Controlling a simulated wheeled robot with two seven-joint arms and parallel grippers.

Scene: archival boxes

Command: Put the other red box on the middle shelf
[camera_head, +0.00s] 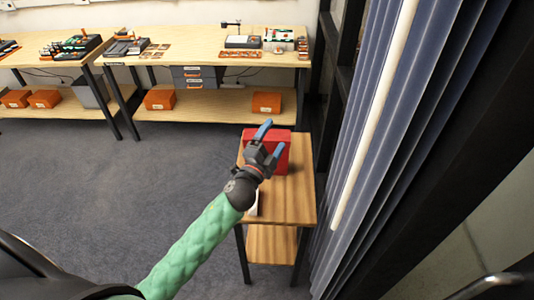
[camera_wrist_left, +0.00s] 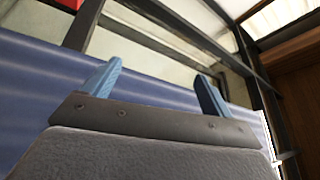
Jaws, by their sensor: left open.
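A red box (camera_head: 281,159) stands on the top of a small wooden table (camera_head: 292,200) in the head view. My left gripper (camera_head: 273,138) is open, with its blue fingers in front of and above the red box in that view; whether they touch it I cannot tell. The gripper and wrist hide part of the box. In the left wrist view the blue fingers (camera_wrist_left: 157,88) are apart with nothing between them. A piece of something red (camera_wrist_left: 70,3) shows at that view's top left corner. No middle shelf can be made out. My right gripper is not in view.
The small table has a lower shelf (camera_head: 270,243). A white item (camera_head: 253,204) lies on its top, partly behind my wrist. Blue ribbed curtain-like panels (camera_head: 365,130) stand close at the right. Workbenches (camera_head: 205,60) with orange bins line the back. The grey floor at left is clear.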

